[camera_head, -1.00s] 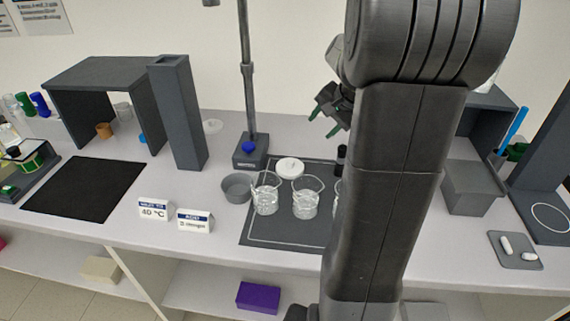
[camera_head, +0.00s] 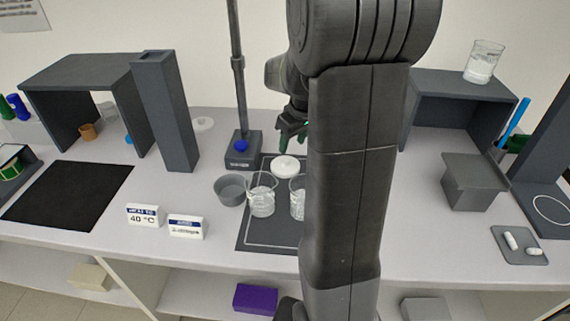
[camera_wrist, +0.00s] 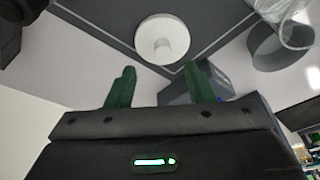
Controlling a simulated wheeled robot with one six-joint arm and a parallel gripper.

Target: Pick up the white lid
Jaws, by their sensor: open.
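The white lid (camera_head: 286,167) is a round disc lying near the back of the dark mat (camera_head: 262,238), behind the glass beakers. In the wrist view the lid (camera_wrist: 162,39) shows a raised round knob, and it lies ahead of the fingertips, about centred between them. My gripper (camera_wrist: 162,75) is open, with its green fingers apart and nothing between them. In the head view my gripper (camera_head: 292,132) is above and behind the lid, partly hidden by my arm. There is a gap between the fingers and the lid.
A glass beaker (camera_head: 262,197) and a second one (camera_head: 297,198), partly behind my arm, stand in front of the lid. A grey bowl (camera_head: 229,191) sits to their left. A stand with a tall rod (camera_head: 240,110) rises left of the lid.

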